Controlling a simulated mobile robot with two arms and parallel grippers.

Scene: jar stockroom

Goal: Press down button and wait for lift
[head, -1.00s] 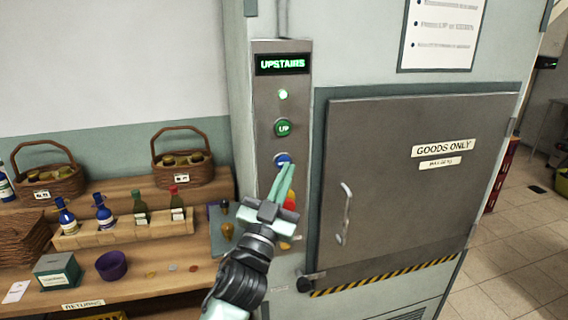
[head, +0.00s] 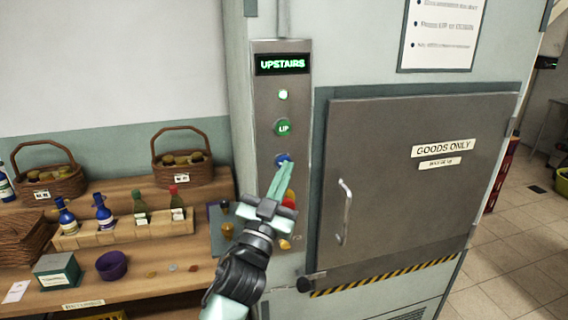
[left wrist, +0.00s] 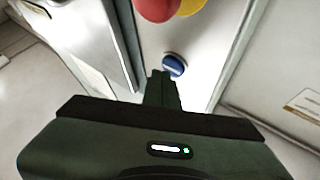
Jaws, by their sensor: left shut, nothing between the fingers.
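The lift control panel (head: 267,110) is a grey metal strip left of the lift door. The green UP button (head: 283,128) sits above a blue button (head: 283,159), whose label is not readable. My left gripper (head: 284,168) is shut and empty, its fingertips at the lower edge of the blue button. The left wrist view shows the blue button (left wrist: 174,65) just beyond the fingertips; contact cannot be told. The grey lift door (head: 400,180) is closed. My right gripper is not in view.
A wooden shelf (head: 150,292) with baskets, bottles and a purple bowl (head: 112,265) stands at the left. A striped yellow-black sill (head: 385,276) runs under the door.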

